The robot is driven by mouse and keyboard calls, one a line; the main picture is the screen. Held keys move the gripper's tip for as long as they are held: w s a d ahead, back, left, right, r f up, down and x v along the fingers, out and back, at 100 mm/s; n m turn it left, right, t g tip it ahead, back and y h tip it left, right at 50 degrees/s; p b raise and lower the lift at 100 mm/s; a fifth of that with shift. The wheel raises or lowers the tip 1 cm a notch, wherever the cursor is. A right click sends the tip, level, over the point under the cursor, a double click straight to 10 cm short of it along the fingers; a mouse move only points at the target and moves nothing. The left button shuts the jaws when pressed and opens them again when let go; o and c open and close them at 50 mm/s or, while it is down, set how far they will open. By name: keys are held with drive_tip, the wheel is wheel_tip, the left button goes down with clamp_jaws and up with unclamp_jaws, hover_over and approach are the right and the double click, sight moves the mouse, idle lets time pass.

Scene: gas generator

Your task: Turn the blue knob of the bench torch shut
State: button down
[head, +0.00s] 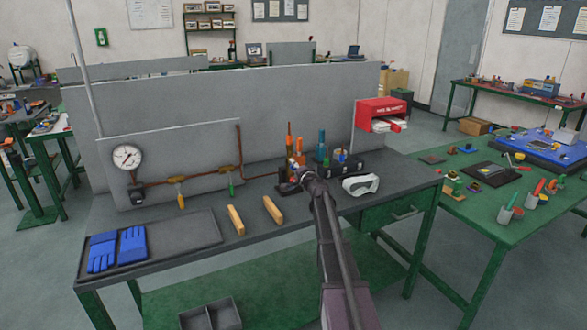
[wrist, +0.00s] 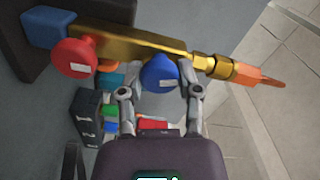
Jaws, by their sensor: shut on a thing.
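The bench torch (wrist: 135,45) is a brass body with a red knob (wrist: 73,57), a blue knob (wrist: 160,72) and an orange-tipped end, seen close in the wrist view. My gripper (wrist: 158,92) has a finger on each side of the blue knob and is shut on it. In the head view my gripper (head: 297,178) is at the torch (head: 290,140) near the back of the grey bench; my arm and gripper hide the knobs there.
White goggles (head: 360,185) lie just right of my arm. Wooden blocks (head: 236,219), blue gloves (head: 132,245) and a pressure gauge (head: 127,158) are to the left. Orange and teal bottles (head: 321,146) stand close behind right. A grey panel (head: 240,105) rises behind the bench.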

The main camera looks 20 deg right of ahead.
drive_tip(key=m, duration=0.3)
drive_tip(key=shift+w+m, duration=0.1)
drive_tip(key=shift+m, duration=0.2)
idle(0.4)
drive_tip(key=shift+c, duration=1.5)
unclamp_jaws()
drive_tip(key=s, duration=1.2)
drive_tip(key=shift+d, duration=0.25)
